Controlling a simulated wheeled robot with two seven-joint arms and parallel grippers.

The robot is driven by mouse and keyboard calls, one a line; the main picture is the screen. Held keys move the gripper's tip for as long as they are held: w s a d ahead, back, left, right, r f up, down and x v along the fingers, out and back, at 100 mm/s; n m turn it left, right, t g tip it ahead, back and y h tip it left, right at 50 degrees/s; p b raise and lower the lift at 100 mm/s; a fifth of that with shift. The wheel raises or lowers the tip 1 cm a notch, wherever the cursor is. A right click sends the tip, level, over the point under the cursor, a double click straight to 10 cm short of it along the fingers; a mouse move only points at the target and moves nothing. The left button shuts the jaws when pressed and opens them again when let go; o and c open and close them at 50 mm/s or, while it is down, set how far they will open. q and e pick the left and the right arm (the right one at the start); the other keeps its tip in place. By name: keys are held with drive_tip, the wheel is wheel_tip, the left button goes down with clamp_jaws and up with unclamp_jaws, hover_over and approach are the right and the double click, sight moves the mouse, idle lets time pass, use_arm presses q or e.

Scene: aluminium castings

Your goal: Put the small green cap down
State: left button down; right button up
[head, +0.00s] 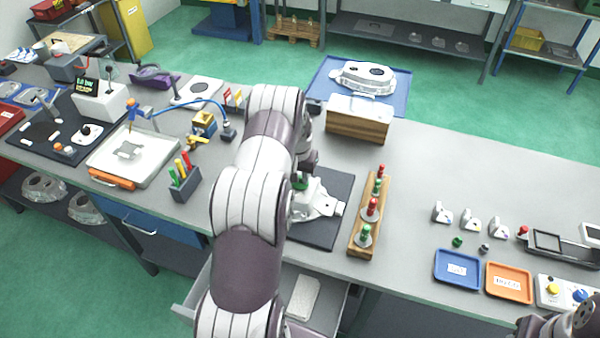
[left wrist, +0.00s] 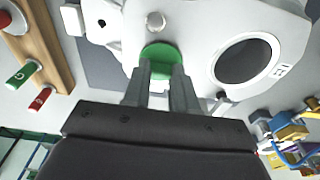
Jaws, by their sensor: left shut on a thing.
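My left gripper (head: 303,172) is shut on the small green cap (head: 300,183), which also shows in the left wrist view (left wrist: 160,56) at the fingertips (left wrist: 163,85). The cap is at the pale aluminium casting (head: 318,203), by its edge. The left wrist view shows the casting (left wrist: 205,35) with a large dark round opening to the right of the cap and a silver round boss just above it. I cannot tell whether the cap touches the casting. My left arm hides part of the casting in the head view.
The casting lies on a dark mat (head: 322,236). A wooden rack (head: 359,240) with red and green plugs stands close at its right. A wooden block box (head: 358,125) is behind. Blue (head: 446,281) and orange (head: 497,292) trays lie front right.

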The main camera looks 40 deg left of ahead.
use_arm(q)
drive_tip(key=shift+f, duration=0.1)
drive_tip(key=shift+f+b, duration=0.25)
drive_tip(key=shift+b, duration=0.1)
drive_tip(key=c, duration=0.9)
unclamp_jaws()
drive_tip(key=shift+r, duration=0.15)
